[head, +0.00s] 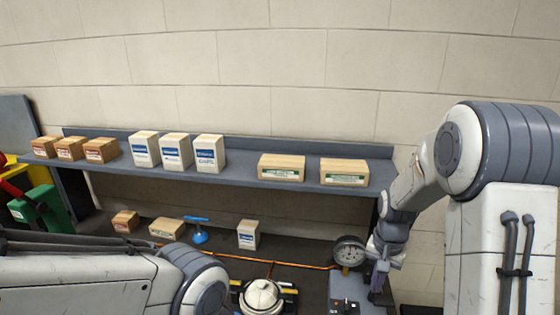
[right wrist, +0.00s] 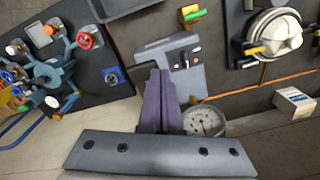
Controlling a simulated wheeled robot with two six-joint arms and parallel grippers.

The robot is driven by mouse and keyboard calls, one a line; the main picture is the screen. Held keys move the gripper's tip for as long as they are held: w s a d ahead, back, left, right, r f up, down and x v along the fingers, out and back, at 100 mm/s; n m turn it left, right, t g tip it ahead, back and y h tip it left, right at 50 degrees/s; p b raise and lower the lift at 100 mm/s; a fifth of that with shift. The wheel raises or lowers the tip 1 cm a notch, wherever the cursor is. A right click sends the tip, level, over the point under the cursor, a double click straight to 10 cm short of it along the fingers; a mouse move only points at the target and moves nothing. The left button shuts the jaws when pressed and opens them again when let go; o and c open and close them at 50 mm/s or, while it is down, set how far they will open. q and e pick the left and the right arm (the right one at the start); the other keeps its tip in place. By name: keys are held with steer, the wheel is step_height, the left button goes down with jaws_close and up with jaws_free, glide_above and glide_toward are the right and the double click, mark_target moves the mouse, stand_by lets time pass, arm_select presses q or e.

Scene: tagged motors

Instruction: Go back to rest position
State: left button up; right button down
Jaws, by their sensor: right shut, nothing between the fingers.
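My right gripper (head: 379,283) hangs at the lower right in the head view, beside a round pressure gauge (head: 349,252). In the right wrist view its purple fingers (right wrist: 160,80) are together with nothing between them, in front of a grey switch box (right wrist: 182,62). The gauge (right wrist: 203,121) shows just right of the fingers there. I cannot tell whether the fingers touch anything. My left arm crosses the lower left of the head view; its gripper is out of view.
A grey shelf (head: 240,176) along the wall carries several boxes. Below it are small boxes, a blue valve (head: 199,231) and a white domed motor (head: 262,297). A dark board with red and blue knobs (right wrist: 85,41) shows in the right wrist view.

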steer(key=s+a+f+n+b, duration=0.1)
steer(key=s+a+n+b, duration=0.35)
steer(key=a, duration=0.75)
arm_select(q)
step_height(320, 180, down, 14)
steer(key=b, duration=0.8)
steer(key=shift+r, duration=0.15)
arm_select(e)
steer(key=s+a+f+n, duration=0.2)
steer(key=s+a+n, duration=0.3)
steer(key=s, duration=0.4)
steer(key=s+a+f+n+y, duration=0.1)
steer(key=s+a+n, duration=0.4)
steer(key=s, duration=0.4)
steer(key=shift+a+f, duration=0.4)
